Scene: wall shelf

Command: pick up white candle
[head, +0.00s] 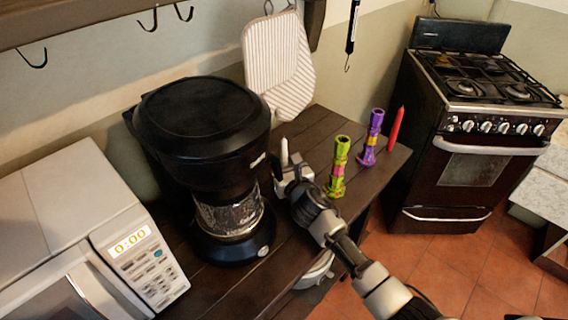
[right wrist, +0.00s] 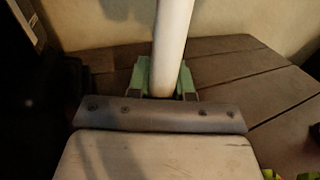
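The white candle (head: 284,153) is upright above the dark wooden shelf, between the coffee maker and the green candle holder. My right gripper (head: 290,180) reaches it from the lower right. In the right wrist view the candle (right wrist: 173,40) rises between the two green fingers (right wrist: 163,82), which press close on both sides of its lower part. The candle's foot is hidden behind the gripper, so I cannot tell whether it touches the shelf. My left gripper is not in view.
On the shelf (head: 315,127) stand a black coffee maker (head: 200,125), a green candle holder (head: 339,165), a purple one (head: 371,138) and a red candle (head: 396,130). A white microwave (head: 75,235) is at left. A striped oven mitt (head: 279,65) hangs behind. A stove (head: 470,120) stands right.

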